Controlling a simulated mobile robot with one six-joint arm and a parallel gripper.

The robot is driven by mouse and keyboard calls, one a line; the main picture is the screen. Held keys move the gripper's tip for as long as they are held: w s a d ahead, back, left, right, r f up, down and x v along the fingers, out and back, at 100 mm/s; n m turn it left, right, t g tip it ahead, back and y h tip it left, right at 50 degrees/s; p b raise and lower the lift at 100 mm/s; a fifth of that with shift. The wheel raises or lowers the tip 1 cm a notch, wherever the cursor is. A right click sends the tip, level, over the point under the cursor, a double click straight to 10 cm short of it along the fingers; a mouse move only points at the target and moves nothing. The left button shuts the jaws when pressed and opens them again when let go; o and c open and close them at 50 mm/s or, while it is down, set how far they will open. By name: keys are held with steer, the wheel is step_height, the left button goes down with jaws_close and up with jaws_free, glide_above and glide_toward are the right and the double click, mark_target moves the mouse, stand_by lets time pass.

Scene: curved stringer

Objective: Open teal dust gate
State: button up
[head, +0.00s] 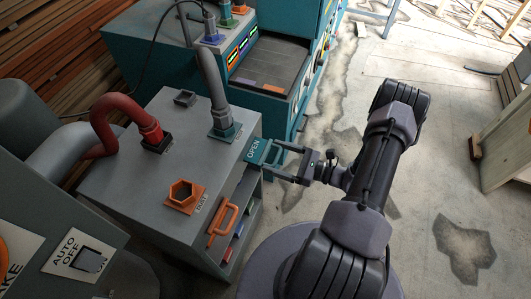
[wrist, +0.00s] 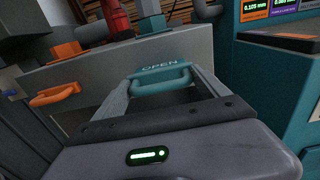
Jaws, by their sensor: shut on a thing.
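The teal dust gate (head: 256,151) is a flat plate marked OPEN, at the right edge of the grey cabinet top, below the grey hose's teal collar. Its teal handle (wrist: 160,79) shows in the wrist view, in front of the cabinet's side. My gripper (head: 280,163) reaches it from the right in the head view. In the wrist view my gripper (wrist: 162,88) has one finger at each end of the handle and is shut on it. The handle's contact with the fingertips is partly hidden.
The grey cabinet (head: 140,198) also carries an orange handle (head: 223,226), an orange hexagonal socket (head: 182,194) and a red hose (head: 108,115). A teal machine (head: 130,50) stands behind. The floor right of the cabinet is mostly clear, with a pale wooden cabinet (head: 506,145) far right.

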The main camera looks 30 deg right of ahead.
steer(key=shift+v, duration=1.1)
steer(key=shift+d, duration=0.15)
steer(key=o, duration=1.8)
steer(key=p+v, duration=0.2)
steer(key=v, duration=1.5)
steer(key=shift+s+d, duration=0.1)
